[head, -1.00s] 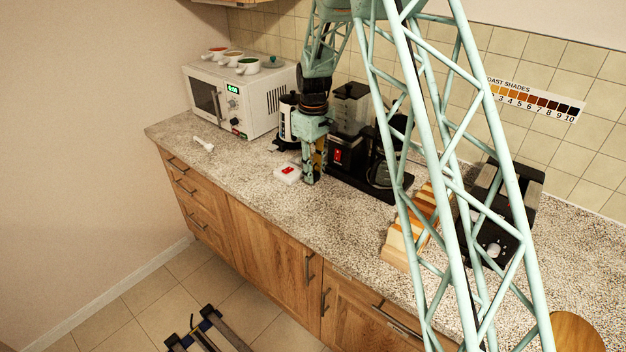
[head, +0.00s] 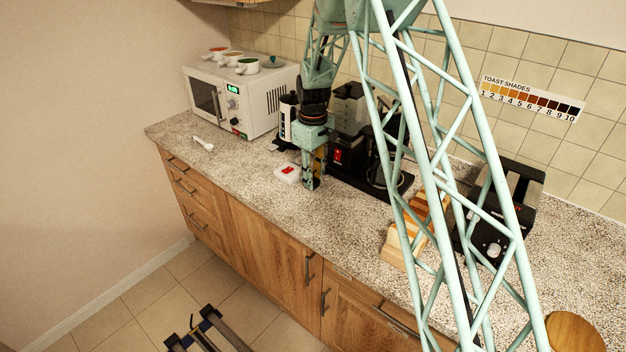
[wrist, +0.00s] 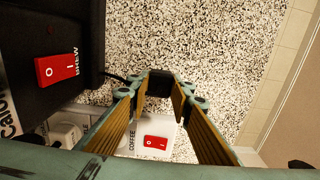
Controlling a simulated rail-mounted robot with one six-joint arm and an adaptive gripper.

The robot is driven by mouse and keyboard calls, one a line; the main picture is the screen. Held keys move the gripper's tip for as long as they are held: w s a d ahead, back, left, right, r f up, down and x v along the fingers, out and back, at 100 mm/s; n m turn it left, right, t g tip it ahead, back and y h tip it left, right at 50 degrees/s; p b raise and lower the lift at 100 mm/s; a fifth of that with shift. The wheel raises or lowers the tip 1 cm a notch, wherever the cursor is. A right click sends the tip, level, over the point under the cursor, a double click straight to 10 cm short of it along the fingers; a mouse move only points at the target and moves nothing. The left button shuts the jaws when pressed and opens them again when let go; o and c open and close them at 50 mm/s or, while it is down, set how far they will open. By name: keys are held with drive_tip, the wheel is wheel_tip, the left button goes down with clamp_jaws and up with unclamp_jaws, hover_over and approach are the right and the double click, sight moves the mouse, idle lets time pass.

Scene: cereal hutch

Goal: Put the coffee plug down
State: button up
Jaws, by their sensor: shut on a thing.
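The coffee plug (wrist: 160,82) is a small black block with a dark cord leading left in the wrist view. My gripper (wrist: 161,90) is shut on it, with the plug between its two fingertips. In the head view my gripper (head: 311,186) points down, low over the counter in front of the coffee maker. The plug cannot be made out there. I cannot tell whether the plug touches the counter. A white switch box marked COFFEE (wrist: 129,152) with a red rocker lies close by; in the head view the box (head: 287,178) is just left of my gripper.
The black coffee maker (head: 349,135) with a red BREW switch (wrist: 57,68) stands close to my gripper. A microwave (head: 259,105) stands at the left, a toaster (head: 515,200) and wooden rack (head: 400,244) at the right. The speckled counter (head: 245,165) is clear toward its front edge.

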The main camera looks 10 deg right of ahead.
drive_tip(key=shift+f, duration=0.55)
drive_tip(key=o, duration=1.1)
drive_tip(key=shift+c, duration=0.2)
drive_tip(key=shift+r, duration=0.15)
wheel_tip(320, 180, up, 13)
drive_tip(key=shift+p, duration=0.35)
idle(0.5)
